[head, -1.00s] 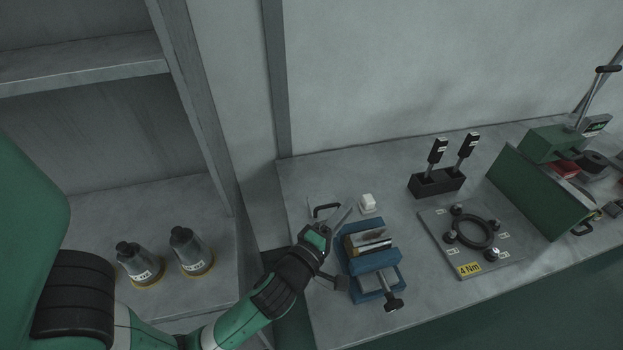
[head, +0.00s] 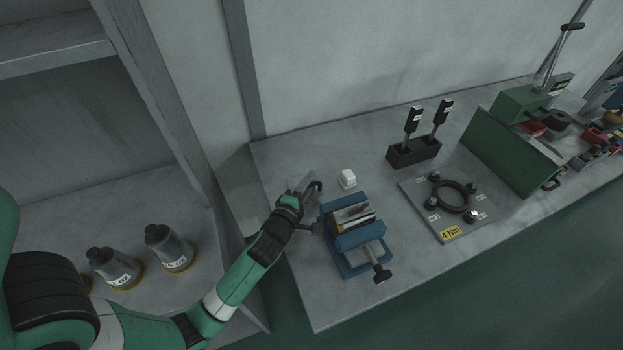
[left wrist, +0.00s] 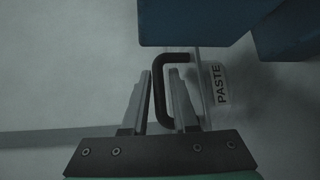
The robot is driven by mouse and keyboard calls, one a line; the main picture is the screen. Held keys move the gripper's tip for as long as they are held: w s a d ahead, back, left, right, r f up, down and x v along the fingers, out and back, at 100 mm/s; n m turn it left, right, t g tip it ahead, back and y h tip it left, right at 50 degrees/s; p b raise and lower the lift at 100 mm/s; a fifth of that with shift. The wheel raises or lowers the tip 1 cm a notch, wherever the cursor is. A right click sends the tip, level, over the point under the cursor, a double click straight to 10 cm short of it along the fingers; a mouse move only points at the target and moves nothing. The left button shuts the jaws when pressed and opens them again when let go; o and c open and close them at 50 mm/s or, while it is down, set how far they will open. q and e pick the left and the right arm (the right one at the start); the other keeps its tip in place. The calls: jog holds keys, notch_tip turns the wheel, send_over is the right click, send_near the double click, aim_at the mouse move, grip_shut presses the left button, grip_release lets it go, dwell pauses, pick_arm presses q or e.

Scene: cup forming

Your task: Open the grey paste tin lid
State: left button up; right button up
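The paste tin (left wrist: 218,84) is at the right in the left wrist view, pale grey with the word PASTE. A thin upright lid edge (left wrist: 203,92) shows on its left side, with a black bar handle (left wrist: 160,95) standing out from it. My left gripper (left wrist: 160,78) is open, with one finger on each side of the handle's bar. I cannot tell whether either finger touches it. In the head view my left gripper (head: 311,183) is at the left of the bench, and it hides most of the tin. My right gripper is not in view.
A blue vise (head: 350,262) stands close to the right of my left gripper. A small white block (head: 347,178) sits behind it.

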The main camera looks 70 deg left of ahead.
pick_arm(q)
jog(key=shift+x, duration=0.85)
jog(key=shift+c, duration=0.2)
grip_shut()
dwell(0.6)
